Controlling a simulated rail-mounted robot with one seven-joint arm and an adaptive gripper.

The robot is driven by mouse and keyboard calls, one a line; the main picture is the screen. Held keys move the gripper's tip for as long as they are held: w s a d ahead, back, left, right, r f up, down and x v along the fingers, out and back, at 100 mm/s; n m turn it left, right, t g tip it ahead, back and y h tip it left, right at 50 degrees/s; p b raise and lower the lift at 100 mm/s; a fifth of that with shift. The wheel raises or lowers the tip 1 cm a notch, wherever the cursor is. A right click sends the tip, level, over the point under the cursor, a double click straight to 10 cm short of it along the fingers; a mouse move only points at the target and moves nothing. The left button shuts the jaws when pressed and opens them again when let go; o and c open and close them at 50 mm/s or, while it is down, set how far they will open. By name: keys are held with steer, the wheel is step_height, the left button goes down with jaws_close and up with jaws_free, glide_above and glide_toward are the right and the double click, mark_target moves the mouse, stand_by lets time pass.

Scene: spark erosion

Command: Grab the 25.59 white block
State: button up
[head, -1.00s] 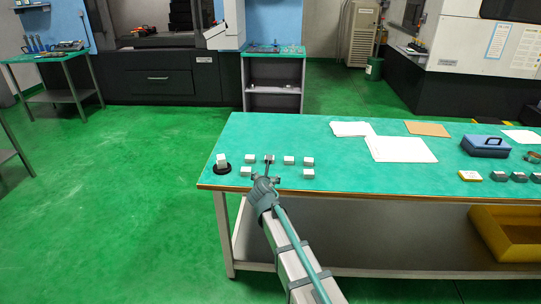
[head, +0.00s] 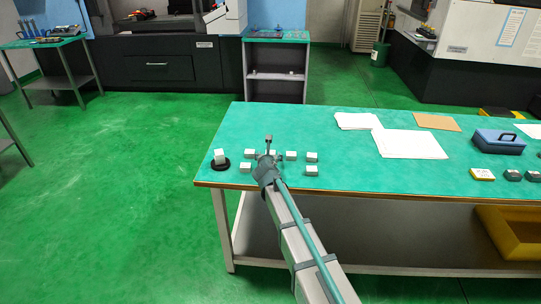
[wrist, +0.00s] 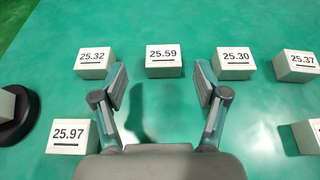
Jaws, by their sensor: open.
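The white block marked 25.59 (wrist: 164,57) sits on the green tabletop in the middle of the back row in the wrist view, number upright and readable. In the head view my gripper (head: 268,146) partly covers that spot. In the wrist view my gripper (wrist: 160,82) is open and empty, its two fingers apart with bare tabletop between them. The 25.59 block lies just beyond the fingertips, roughly centred in the gap and not between the fingers.
Block 25.32 (wrist: 95,62) is left of 25.59, 25.30 (wrist: 234,63) and 25.37 (wrist: 297,66) right. Block 25.97 (wrist: 72,137) is near the left finger. A black round stand (head: 220,167) holds another block. Papers (head: 408,144) and a blue case (head: 498,141) lie right.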

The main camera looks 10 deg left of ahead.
steer(key=x, duration=0.5)
steer(key=shift+d, duration=0.2)
steer(key=shift+c, duration=0.2)
jaws_close()
